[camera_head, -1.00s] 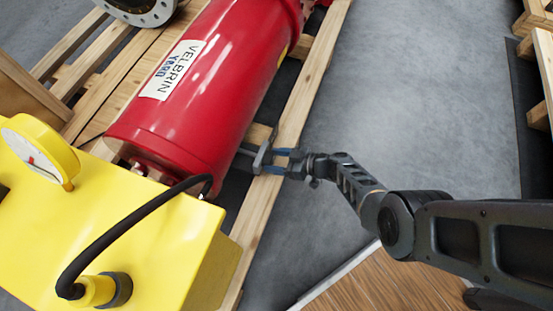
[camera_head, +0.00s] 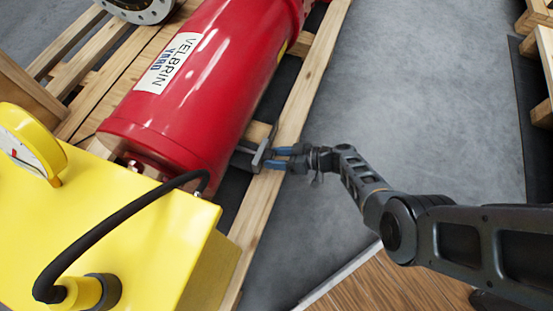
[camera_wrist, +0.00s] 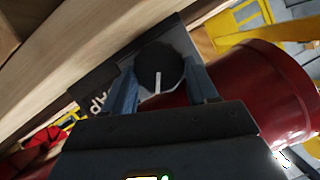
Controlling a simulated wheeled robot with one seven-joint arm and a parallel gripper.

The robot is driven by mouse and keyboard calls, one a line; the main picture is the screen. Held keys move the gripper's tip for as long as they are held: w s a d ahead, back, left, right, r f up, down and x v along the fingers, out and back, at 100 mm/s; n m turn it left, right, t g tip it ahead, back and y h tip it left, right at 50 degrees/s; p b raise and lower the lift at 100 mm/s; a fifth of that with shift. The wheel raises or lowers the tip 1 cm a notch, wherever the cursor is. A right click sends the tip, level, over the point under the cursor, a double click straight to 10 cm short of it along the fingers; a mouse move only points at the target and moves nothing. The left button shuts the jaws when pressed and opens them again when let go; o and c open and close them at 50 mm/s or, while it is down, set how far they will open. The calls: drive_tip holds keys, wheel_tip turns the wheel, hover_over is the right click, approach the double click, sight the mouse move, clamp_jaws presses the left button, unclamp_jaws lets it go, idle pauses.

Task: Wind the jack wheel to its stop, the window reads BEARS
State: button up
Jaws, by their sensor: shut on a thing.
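The jack wheel (camera_wrist: 160,64) is a dark round knob with a white pointer line, between my two blue fingers in the wrist view. My gripper (camera_head: 271,158) is shut on it at the side of the red cylinder (camera_head: 185,105). In the head view the fingers hide most of the wheel, and a dark bracket (camera_head: 262,149) shows at their tips. In the wrist view, a dark plate (camera_wrist: 92,92) beside the wheel carries pale letters, partly cut off by my gripper; "AP" is readable. I cannot make out BEARS.
The cylinder lies on a wooden pallet (camera_head: 302,92). A yellow unit (camera_head: 130,235) with a gauge (camera_head: 22,150) and a black hose (camera_head: 105,238) stands at lower left. Grey floor (camera_head: 400,100) is clear to the right, with more pallets (camera_head: 543,60) at the far right edge.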

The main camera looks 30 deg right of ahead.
drive_tip(key=m+y+b, duration=0.1)
drive_tip(key=m+b, duration=0.2)
drive_tip(key=shift+w+d+f+g+y+b, duration=0.2)
drive_tip(key=shift+f+g+y+b, duration=0.1)
drive_tip(key=shift+y, duration=0.1)
drive_tip(key=shift+d+m+y+b, duration=0.1)
drive_tip(key=shift+m+y+b, duration=0.45)
drive_tip(key=shift+m, duration=0.75)
drive_tip(key=shift+y, duration=0.25)
drive_tip(key=o, duration=1.1)
drive_tip(key=shift+c, duration=0.2)
